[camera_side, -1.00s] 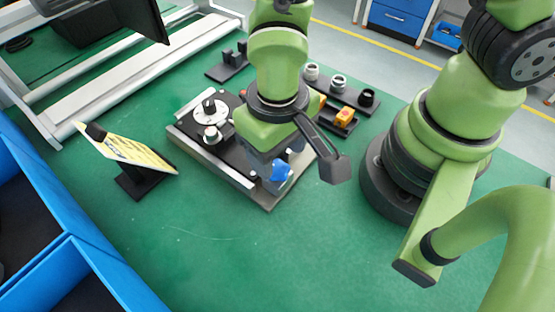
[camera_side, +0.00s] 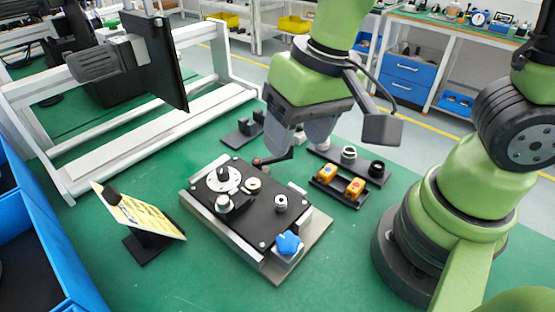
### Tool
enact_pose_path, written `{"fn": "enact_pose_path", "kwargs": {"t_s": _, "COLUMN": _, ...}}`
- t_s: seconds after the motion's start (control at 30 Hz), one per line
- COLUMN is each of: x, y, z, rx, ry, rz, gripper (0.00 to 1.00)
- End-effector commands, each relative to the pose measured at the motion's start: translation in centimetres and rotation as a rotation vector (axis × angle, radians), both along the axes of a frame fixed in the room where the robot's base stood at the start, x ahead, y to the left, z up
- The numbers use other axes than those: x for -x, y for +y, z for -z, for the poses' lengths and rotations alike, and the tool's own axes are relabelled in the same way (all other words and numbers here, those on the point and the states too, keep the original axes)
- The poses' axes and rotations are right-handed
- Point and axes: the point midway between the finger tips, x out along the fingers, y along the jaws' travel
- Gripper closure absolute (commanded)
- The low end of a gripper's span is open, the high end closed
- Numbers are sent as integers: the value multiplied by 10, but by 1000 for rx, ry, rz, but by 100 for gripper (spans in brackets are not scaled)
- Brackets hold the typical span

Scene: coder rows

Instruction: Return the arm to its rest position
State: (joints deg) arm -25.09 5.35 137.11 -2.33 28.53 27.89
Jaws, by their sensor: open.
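My green arm comes down from the top, and my gripper (camera_side: 301,143) hangs at its end above the green work surface (camera_side: 330,262). Its two grey fingers are apart and nothing shows between them. The gripper appears behind and up from the black work plate (camera_side: 243,203), clear of the parts on it. The plate carries a white dial (camera_side: 224,179), several small round metal parts and a blue knob (camera_side: 288,243) at its front corner.
A black rack (camera_side: 378,170) with round parts and a tray with orange pieces (camera_side: 355,188) sit right of the plate. A tilted yellow card stand (camera_side: 139,216) is at left. Blue bins (camera_side: 35,245) line the left edge. A dark monitor (camera_side: 166,62) stands at back left.

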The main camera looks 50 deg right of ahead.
Motion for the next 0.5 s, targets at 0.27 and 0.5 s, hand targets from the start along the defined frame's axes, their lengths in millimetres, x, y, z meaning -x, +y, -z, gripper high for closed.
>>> {"fn": "enact_pose_path", "kwargs": {"t_s": 0.27, "x": 24, "y": -53, "z": -81, "rx": -85, "ry": -240, "rz": 93, "gripper": 43}}
{"fn": "enact_pose_path", "kwargs": {"t_s": 0.5, "x": 54, "y": -72, "z": -110, "rx": -95, "ry": -388, "rz": 119, "gripper": 43}}
